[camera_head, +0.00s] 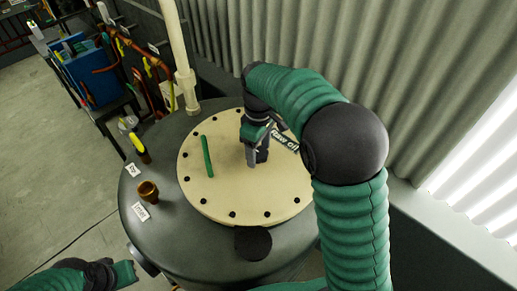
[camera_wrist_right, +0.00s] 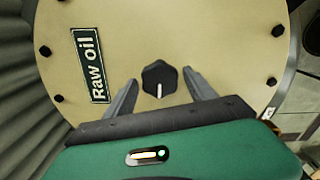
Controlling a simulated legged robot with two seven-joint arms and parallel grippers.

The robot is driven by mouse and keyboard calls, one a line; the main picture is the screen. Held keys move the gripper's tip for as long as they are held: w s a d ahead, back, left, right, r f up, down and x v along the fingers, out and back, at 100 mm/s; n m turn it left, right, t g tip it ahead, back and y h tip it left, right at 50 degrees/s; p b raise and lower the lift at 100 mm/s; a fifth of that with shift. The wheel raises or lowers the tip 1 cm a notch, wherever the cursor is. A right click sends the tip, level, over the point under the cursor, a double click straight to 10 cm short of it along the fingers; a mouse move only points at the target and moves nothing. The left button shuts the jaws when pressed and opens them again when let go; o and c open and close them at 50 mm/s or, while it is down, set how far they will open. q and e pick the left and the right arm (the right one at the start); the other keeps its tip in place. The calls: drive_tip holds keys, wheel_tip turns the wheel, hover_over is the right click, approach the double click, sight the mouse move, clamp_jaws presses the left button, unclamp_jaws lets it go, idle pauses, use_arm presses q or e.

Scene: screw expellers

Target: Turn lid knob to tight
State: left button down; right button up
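The round cream lid (camera_head: 235,192) has dark bolts around its rim and covers the top of the dark tank. In the right wrist view, the small black knob (camera_wrist_right: 160,77) sits on the lid, its white mark pointing toward the gripper. My right gripper (camera_head: 257,162) is over the lid, pointing down. Its two fingers are spread, one to each side of the knob, with visible gaps. In the head view the gripper hides the knob. My left gripper (camera_head: 122,273) is at the lower left, away from the lid, and its fingers are unclear.
A green handle (camera_head: 207,156) stands on the lid's left part. A "Raw Oil" label (camera_wrist_right: 90,66) lies near the knob. A brass fitting (camera_head: 148,191) and a yellow-handled valve (camera_head: 139,146) stand on the tank's left rim. A cream pipe (camera_head: 180,55) rises behind. Corrugated wall (camera_head: 300,40) stands close behind.

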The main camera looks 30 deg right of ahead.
sight(258, 151)
drive_tip(key=shift+w, duration=0.1)
drive_tip(key=shift+r, duration=0.15)
drive_tip(key=shift+r, duration=0.35)
wheel_tip(258, 151, up, 6)
drive_tip(key=shift+w+r+b, duration=0.1)
drive_tip(key=shift+b, duration=0.9)
wheel_tip(258, 151, up, 10)
drive_tip(key=shift+f, duration=0.2)
drive_tip(key=shift+f, duration=0.1)
